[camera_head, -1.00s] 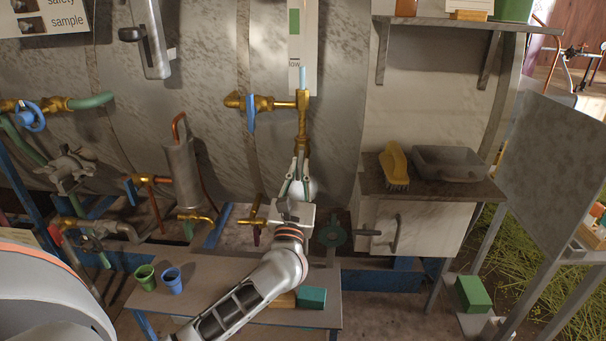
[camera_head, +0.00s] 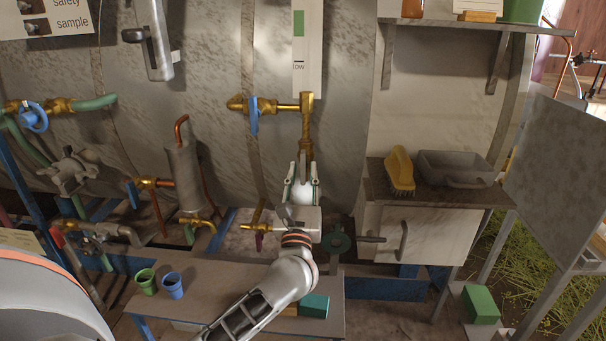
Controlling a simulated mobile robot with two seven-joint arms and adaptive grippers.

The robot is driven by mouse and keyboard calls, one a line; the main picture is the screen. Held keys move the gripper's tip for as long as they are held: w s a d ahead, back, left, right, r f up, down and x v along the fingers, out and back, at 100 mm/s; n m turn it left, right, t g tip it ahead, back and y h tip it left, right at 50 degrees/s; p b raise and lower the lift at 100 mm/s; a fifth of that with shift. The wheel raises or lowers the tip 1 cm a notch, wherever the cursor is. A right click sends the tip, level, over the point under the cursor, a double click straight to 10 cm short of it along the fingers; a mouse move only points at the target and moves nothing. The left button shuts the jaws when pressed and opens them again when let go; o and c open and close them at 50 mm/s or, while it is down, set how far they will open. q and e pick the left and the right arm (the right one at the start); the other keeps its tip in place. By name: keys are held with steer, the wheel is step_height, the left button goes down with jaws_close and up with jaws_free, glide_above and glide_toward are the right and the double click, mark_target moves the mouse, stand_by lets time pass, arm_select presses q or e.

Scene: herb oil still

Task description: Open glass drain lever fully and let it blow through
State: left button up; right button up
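My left gripper (camera_head: 302,167) is just under the brass pipe's lower end, fingers pointing up and apart. A white rounded patch shows between the fingers; I cannot tell what it is. The drain lever itself cannot be made out; the gripper covers that spot. My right gripper is out of view.
A low table (camera_head: 215,290) holds a green cup (camera_head: 145,282), a blue cup (camera_head: 172,286) and a teal block (camera_head: 314,305). A dark green valve wheel (camera_head: 336,240) is close right of my wrist. A yellow brush (camera_head: 401,170) and grey tray (camera_head: 455,168) rest on a shelf.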

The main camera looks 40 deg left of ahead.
arm_select(q)
steer(key=v, duration=1.2)
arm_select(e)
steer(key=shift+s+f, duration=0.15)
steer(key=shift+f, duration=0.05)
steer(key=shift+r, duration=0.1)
